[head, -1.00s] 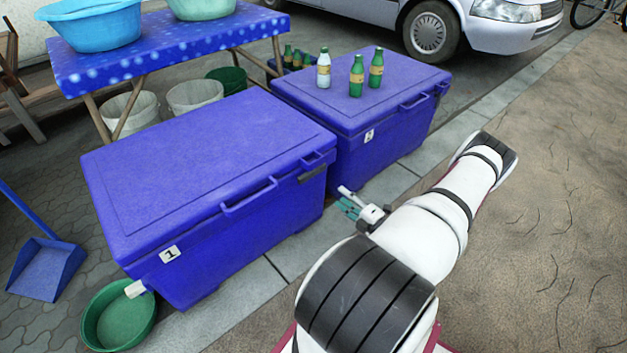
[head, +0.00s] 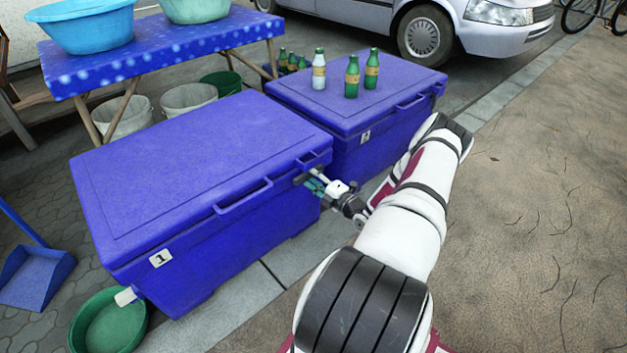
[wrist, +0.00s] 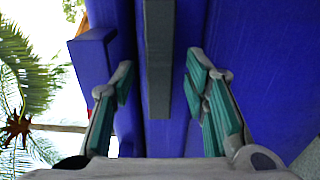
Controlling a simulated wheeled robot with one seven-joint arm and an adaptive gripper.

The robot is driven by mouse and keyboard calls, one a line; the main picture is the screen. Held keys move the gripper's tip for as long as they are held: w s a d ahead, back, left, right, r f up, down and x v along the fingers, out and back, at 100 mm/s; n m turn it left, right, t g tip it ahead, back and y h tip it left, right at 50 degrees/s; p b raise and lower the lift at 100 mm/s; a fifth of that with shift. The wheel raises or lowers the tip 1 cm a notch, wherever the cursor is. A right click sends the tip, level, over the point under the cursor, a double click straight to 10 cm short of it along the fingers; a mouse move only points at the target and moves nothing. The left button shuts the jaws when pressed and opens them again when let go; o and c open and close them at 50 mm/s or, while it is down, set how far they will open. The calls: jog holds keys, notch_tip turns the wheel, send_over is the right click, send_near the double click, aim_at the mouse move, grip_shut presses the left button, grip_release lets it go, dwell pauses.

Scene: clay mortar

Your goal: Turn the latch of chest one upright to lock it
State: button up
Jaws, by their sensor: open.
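Chest one (head: 200,180) is the near blue chest with a "1" label (head: 160,259) and its lid down. Its latch (wrist: 158,60) is a dark grey bar on the front face, close under the lid edge. In the head view the latch is mostly hidden by my gripper (head: 312,182), which is at the chest's right front end. In the wrist view my gripper (wrist: 160,78) is open, with one teal-padded finger on each side of the latch. A gap shows between the bar and each finger.
Chest two (head: 375,130) stands behind and to the right, with several bottles (head: 352,77) on its lid. A green basin (head: 115,328) lies at chest one's near left corner beside a blue dustpan (head: 35,278). Open paving lies to the right.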

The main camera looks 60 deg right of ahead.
grip_shut()
jog(key=shift+n, duration=0.4)
jog(key=n+p, duration=0.1)
jog(key=n, duration=0.3)
jog(key=shift+p, duration=0.35)
jog(key=n+p, duration=0.1)
jog(key=n, duration=0.3)
jog(key=n+p, duration=0.1)
jog(key=n, duration=0.4)
jog(key=shift+n+p, duration=0.65)
jog(key=shift+n, duration=1.25)
